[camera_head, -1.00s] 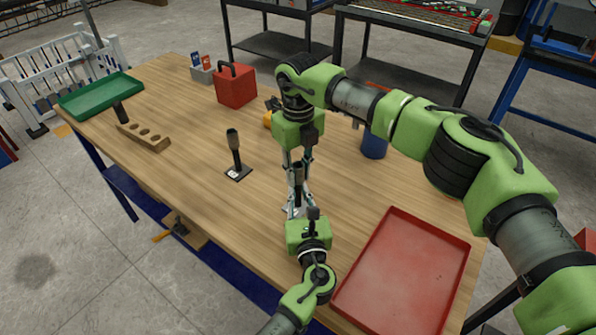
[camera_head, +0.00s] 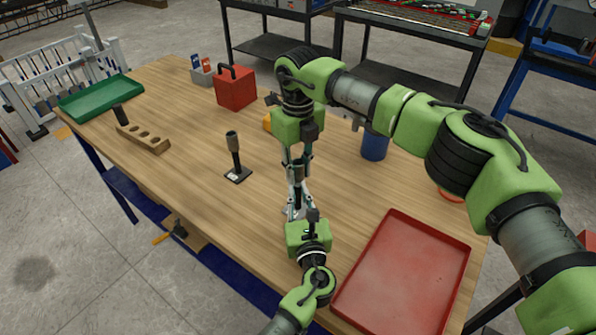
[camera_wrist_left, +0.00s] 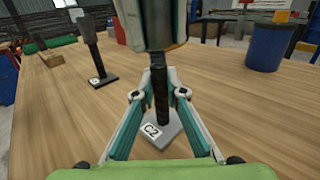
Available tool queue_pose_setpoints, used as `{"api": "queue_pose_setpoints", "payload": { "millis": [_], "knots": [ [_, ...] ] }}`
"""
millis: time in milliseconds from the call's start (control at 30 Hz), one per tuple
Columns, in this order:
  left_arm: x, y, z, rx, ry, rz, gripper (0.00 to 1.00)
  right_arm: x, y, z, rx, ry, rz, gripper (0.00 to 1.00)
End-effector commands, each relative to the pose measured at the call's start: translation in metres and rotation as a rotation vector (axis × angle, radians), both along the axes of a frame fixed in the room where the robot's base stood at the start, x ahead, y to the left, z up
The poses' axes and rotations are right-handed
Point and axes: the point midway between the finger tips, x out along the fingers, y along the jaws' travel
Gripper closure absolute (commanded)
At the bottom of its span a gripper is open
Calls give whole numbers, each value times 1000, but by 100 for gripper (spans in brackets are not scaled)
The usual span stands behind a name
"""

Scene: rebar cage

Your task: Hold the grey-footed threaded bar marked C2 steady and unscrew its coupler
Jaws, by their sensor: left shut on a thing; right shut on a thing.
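The threaded bar C2 stands upright on its grey square foot (camera_wrist_left: 168,128), its C2 label facing me in the left wrist view. My left gripper (camera_head: 297,208) comes in low from the front and is shut on the bar's dark shaft (camera_wrist_left: 161,92); its teal fingers close around it in the left wrist view. My right gripper (camera_head: 298,168) reaches down from above and is shut around the top of the bar, on the coupler. The coupler is mostly hidden by the right gripper's fingers.
Another upright bar (camera_head: 235,155) stands on a dark foot to the left. A wooden block with holes (camera_head: 145,138), green tray (camera_head: 100,98), red box (camera_head: 236,90), blue cylinder (camera_head: 375,143) and empty red tray (camera_head: 405,275) are on the table. Bare wood lies between them.

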Motion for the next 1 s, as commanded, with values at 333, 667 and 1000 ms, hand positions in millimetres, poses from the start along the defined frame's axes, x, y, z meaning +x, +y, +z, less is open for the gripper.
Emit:
{"api": "queue_pose_setpoints", "payload": {
  "millis": [333, 667, 1000],
  "knots": [
    [0, 0, 0, 0, 0, 1, 100, 0, 0, 6, 1, -1, 0, 100],
    [0, 0, 0, 0, 0, 1, 100, 1, 0, 21, 1, -3, 0, 100],
    [0, 0, 0, 0, 0, 1, 100, 0, 0, 46, 1, 0, 0, 100]
  ]
}}
